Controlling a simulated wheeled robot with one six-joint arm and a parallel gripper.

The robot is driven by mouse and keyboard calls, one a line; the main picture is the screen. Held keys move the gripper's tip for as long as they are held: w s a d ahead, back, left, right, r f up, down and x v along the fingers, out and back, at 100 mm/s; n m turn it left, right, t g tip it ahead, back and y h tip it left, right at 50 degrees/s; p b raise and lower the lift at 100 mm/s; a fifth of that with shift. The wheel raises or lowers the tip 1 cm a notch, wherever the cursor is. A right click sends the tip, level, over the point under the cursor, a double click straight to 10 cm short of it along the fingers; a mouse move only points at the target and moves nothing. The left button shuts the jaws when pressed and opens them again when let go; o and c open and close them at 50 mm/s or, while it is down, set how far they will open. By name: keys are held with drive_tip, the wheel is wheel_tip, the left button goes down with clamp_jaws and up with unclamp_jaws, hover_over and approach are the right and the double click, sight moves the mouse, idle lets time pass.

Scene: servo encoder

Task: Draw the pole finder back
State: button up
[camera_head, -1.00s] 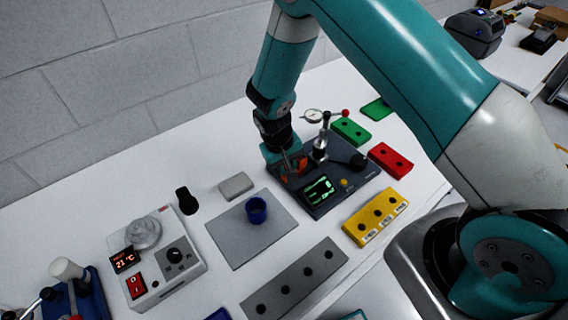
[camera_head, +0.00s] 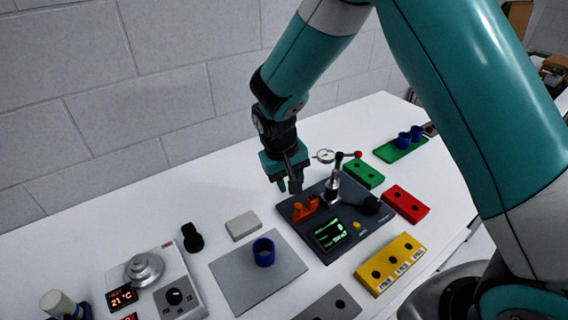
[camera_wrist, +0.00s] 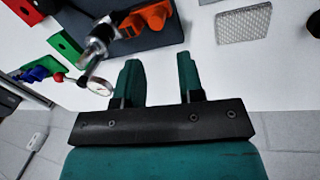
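The dark instrument (camera_head: 318,215) with a lit green display (camera_head: 330,234) stands on the white bench. An orange slider-like piece (camera_head: 304,208), probably the pole finder, sits on its left rear part; the orange piece also shows at the top of the wrist view (camera_wrist: 146,18). A silver post (camera_head: 333,188) with a lever rises beside it. My gripper (camera_head: 290,186) hangs just behind and above the orange piece, apart from it. In the wrist view my gripper (camera_wrist: 158,68) has its two green fingers spread with nothing between them.
A dial gauge (camera_head: 325,156) and red-knobbed lever stand behind the instrument. Green (camera_head: 363,174), red (camera_head: 406,206) and yellow (camera_head: 391,264) blocks lie to its right. A blue cup (camera_head: 263,251) stands on a grey mat (camera_head: 228,277); a light grey block (camera_head: 243,225) lies behind it.

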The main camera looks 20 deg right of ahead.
wheel_tip(320, 180, up, 7)
drive_tip(key=a+b, duration=0.1)
drive_tip(key=shift+a, duration=0.25)
drive_tip(key=shift+s+r, duration=0.1)
